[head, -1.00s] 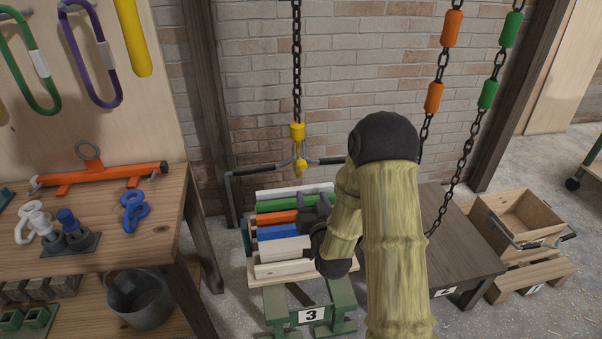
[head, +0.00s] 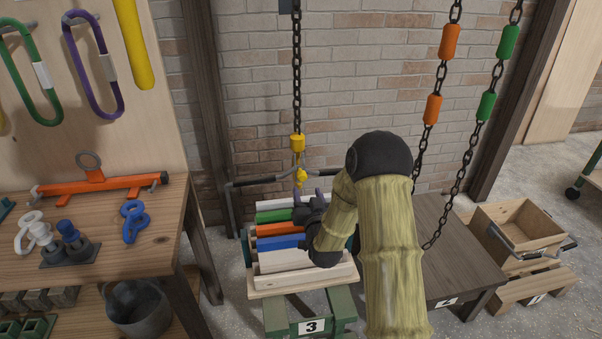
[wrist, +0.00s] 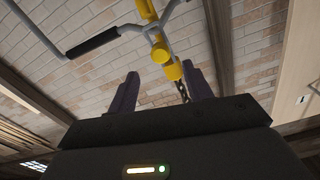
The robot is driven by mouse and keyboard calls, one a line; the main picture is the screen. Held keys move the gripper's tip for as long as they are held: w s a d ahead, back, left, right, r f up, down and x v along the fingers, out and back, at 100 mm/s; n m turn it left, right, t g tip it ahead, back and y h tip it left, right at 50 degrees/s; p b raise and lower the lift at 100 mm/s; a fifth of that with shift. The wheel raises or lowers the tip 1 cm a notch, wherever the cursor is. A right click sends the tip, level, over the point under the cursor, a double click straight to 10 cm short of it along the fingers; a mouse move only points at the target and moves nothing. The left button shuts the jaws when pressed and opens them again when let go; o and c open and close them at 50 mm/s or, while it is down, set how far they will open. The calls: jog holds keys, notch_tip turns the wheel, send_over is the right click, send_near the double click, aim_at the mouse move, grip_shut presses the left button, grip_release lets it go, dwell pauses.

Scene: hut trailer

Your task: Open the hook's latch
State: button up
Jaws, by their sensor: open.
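The yellow hook (head: 300,177) hangs from a dark chain below a yellow block (head: 297,143) in the head view, in front of the brick wall. In the wrist view the hook (wrist: 160,52) shows above and between my fingers, with a grey bar ending in a black grip beside it. The latch is too small to make out clearly. My gripper (head: 309,197) is just below the hook, above the stacked boards. In the wrist view my gripper (wrist: 160,85) has its two purple fingers apart, with nothing held between them.
A trestle marked 3 (head: 311,327) carries coloured boards (head: 282,242) under my gripper. A workbench (head: 100,246) with shackles stands at the left. A dark table marked 4 (head: 455,262) and a wooden crate (head: 512,237) stand at the right. Chains with orange and green sleeves hang nearby.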

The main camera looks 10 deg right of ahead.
aim_at(302, 177)
jog(key=w, duration=1)
jog(key=shift+w+p, duration=0.3)
jog(key=shift+w, duration=0.05)
grip_shut()
